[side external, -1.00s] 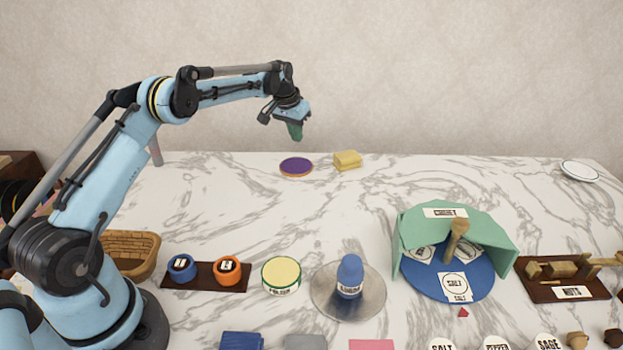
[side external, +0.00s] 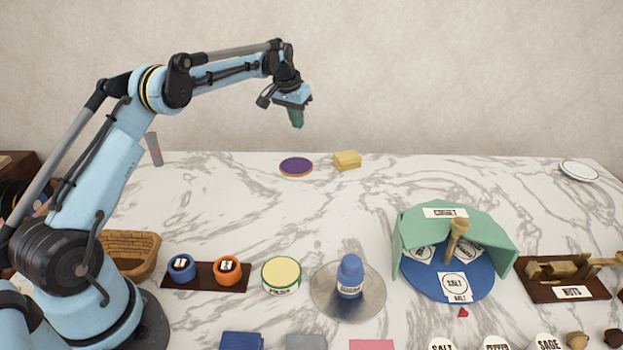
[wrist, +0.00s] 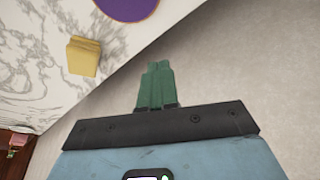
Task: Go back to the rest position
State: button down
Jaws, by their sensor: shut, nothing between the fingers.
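My gripper (side external: 296,118) is raised in the air at the upper middle of the side view, above the back edge of the marble table (side external: 350,215). Its green fingers point down. In the wrist view the fingers (wrist: 155,85) are pressed together with nothing between them. The fingers touch nothing; the bare wall is behind them.
A purple disc (side external: 296,167) and a yellow sponge-like block (side external: 347,160) lie at the back. A basket (side external: 135,252), a blue bottle (side external: 349,277) on a round plate, a green shelter (side external: 490,225) and a nut board (side external: 540,290) stand nearer. The table's centre is clear.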

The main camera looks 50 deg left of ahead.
jog(key=s+d+r+m+t, duration=0.2)
jog(key=s+d+r, duration=0.95)
jog(key=d, duration=0.35)
jog(key=s+d+f+t, duration=0.1)
jog(key=s+d+f, duration=0.2)
jog(key=s, duration=0.5)
jog(key=s+d+f+m+h, duration=0.1)
jog(key=s+d+f, duration=0.3)
jog(key=s, duration=0.5)
jog(key=shift+s+d+t, duration=0.25)
jog(key=shift+d+t, duration=0.15)
jog(key=shift+d, duration=0.05)
jog(key=shift+r, duration=0.1)
